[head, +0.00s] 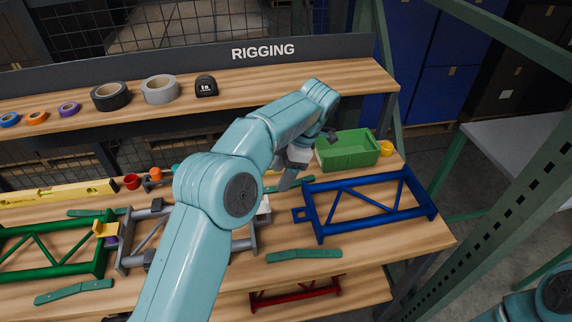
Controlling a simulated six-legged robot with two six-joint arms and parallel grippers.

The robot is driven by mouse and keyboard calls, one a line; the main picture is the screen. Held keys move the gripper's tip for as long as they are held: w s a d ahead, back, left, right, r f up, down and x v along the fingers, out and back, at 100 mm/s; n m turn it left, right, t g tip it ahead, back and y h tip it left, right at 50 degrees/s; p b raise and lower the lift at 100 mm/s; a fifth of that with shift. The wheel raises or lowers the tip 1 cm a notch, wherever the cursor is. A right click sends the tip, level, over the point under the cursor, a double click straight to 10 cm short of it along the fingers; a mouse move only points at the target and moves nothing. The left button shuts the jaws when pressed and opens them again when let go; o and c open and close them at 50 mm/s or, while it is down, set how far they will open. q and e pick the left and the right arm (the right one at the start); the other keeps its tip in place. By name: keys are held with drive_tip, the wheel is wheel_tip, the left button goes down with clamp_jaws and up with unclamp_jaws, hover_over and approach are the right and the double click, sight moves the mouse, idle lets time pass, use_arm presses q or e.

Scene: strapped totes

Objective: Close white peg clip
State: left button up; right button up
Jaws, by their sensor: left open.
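A small white piece (264,209), likely the white peg clip, shows beside my left arm. It is at the right end of the grey truss frame (252,238), near the blue truss frame (372,230). My arm hides part of it, and I cannot tell whether it is open or closed. My left gripper (291,179) is open and points down above the bench, just behind and right of the white piece, apart from it. It seems to hold nothing. Part of my right arm shows at the bottom right corner, but its gripper is out of view.
A green tote (347,151) and a yellow cup (386,148) stand behind the blue frame. A green frame (50,250) with a yellow clip (105,229) lies at left. A green strap piece (304,255) lies in front. Tape rolls (160,89) line the shelf above.

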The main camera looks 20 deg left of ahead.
use_arm(q)
drive_tip(key=v, duration=0.2)
drive_tip(key=shift+d+r, duration=0.1)
drive_tip(key=shift+r, duration=0.2)
idle(0.4)
